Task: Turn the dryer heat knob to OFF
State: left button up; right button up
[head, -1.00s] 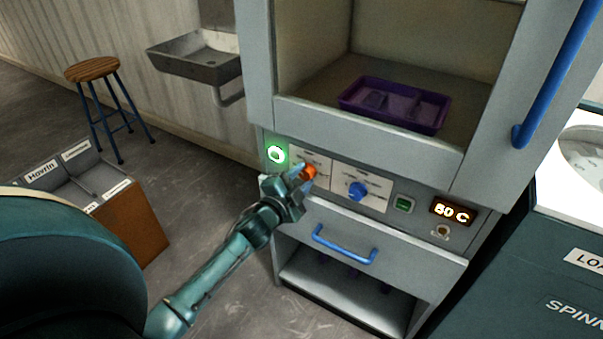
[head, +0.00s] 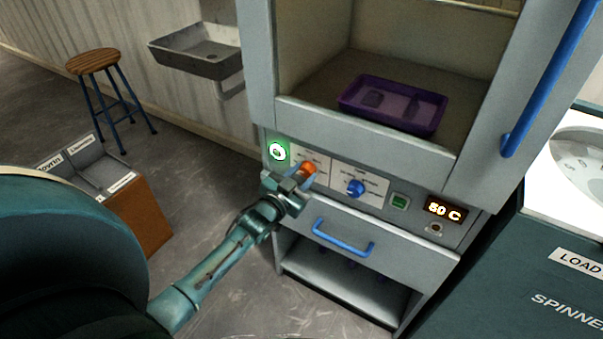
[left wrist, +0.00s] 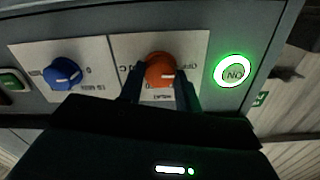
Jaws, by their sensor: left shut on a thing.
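The dryer (head: 420,235) is a grey cabinet with a control panel below its open chamber. The orange knob (head: 308,169) sits on the panel's left plate; in the left wrist view the orange knob (left wrist: 160,71) is between my fingers and its plate carries a partly hidden "HEAT" label. Its white pointer mark faces right in that view. My left gripper (head: 301,176) is shut on the orange knob. The blue knob (head: 356,187) is beside it, also in the left wrist view (left wrist: 63,74). The display (head: 445,209) reads about 50 or 60 C. My right gripper is not in view.
A lit green ring button (head: 277,152) is left of the knob, and a green switch (head: 399,201) is to the right. A blue drawer handle (head: 343,238) is below. A purple tray (head: 394,105) lies in the chamber. A stool (head: 93,62), sink and sorting box stand left.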

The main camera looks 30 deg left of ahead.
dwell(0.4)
pick_arm(q)
jog(key=o, duration=1)
jog(key=shift+c, duration=0.2)
jog(key=s+p, duration=0.1)
jog(key=s, duration=1.2)
jog(key=shift+a+r, duration=0.25)
jog(key=shift+a, duration=0.15)
jog(key=shift+s, duration=0.1)
